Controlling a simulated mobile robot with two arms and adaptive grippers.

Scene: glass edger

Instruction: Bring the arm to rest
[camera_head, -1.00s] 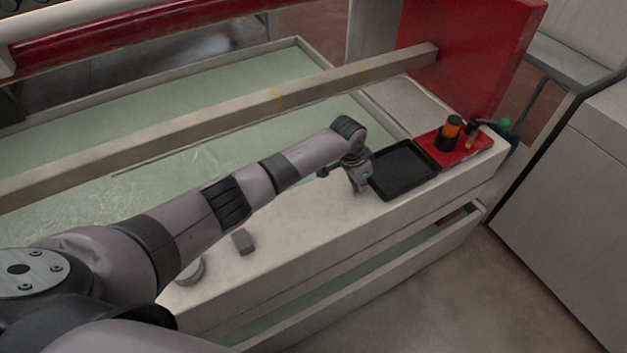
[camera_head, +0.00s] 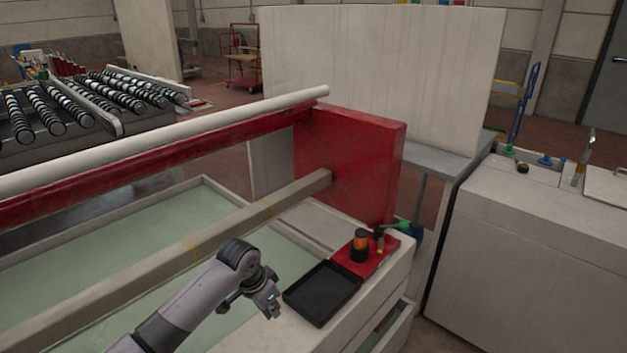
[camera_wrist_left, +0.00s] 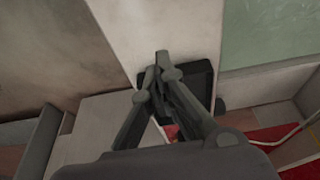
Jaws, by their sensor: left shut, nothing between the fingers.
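My left arm comes in from the bottom left of the head view, bent at the wrist. Its left gripper (camera_head: 271,306) points down over the pale ledge, just left of the black tray (camera_head: 322,294). In the left wrist view the fingers of the left gripper (camera_wrist_left: 165,65) come together at their tips, with nothing held between them. The black tray (camera_wrist_left: 203,82) shows partly hidden behind the fingers there. My right gripper is not in view.
A red plate (camera_head: 374,256) with an orange-and-black container (camera_head: 360,245) lies beyond the tray. A long beam (camera_head: 120,285) crosses over the greenish basin (camera_head: 110,245). A red panel (camera_head: 360,165) stands behind. A pale cabinet (camera_head: 535,250) stands to the right.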

